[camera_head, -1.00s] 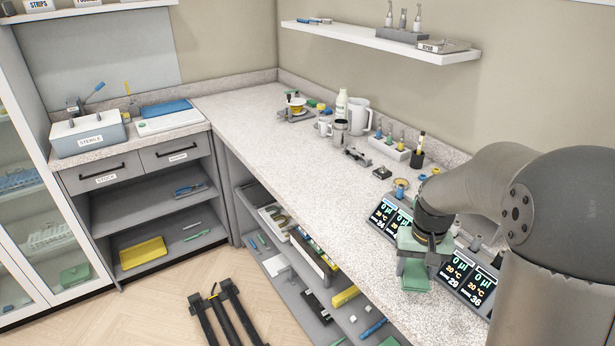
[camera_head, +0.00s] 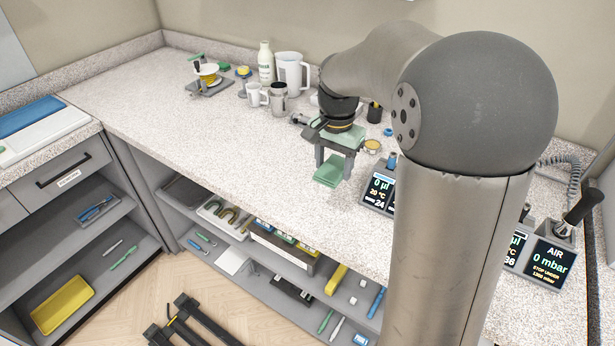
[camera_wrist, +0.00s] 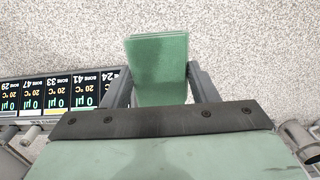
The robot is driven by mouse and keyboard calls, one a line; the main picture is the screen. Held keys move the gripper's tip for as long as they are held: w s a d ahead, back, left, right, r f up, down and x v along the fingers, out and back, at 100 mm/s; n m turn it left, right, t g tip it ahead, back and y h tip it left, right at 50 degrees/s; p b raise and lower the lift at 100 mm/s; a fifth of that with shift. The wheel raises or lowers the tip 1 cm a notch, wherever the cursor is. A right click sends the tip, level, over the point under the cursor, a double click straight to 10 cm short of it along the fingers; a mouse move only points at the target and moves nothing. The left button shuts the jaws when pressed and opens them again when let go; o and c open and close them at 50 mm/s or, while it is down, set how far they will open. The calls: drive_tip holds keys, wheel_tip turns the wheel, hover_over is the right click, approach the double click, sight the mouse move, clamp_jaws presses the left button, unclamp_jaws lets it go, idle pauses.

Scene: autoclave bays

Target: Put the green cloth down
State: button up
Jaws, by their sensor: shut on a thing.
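The green cloth (camera_head: 328,174) is a small flat folded pad. My gripper (camera_head: 334,164) is shut on it, above the speckled counter (camera_head: 240,155). In the wrist view the cloth (camera_wrist: 158,72) lies between the two grey fingers of my gripper (camera_wrist: 160,84), sticking out past their tips. Speckled counter shows beyond and around it. I cannot tell how large the gap is between the cloth and the counter. My arm covers part of the counter on the right.
A row of displays (camera_head: 379,192) stands right of the cloth, near in the wrist view. The counter left of the cloth is clear. Open shelves (camera_head: 235,262) lie below.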

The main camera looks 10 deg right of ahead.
drive_tip(key=w+a+f+p, duration=0.1)
drive_tip(key=w+a+f, duration=0.1)
drive_tip(key=w, duration=0.2)
drive_tip(key=p, duration=0.1)
hover_over(308, 187)
wheel_tip(308, 187, down, 6)
drive_tip(key=shift+r, duration=0.2)
drive_tip(key=shift+f, duration=1.5)
drive_tip(key=shift+f, duration=0.1)
drive_tip(key=shift+f, duration=0.2)
drive_tip(key=o, duration=1)
drive_tip(key=shift+r, duration=0.1)
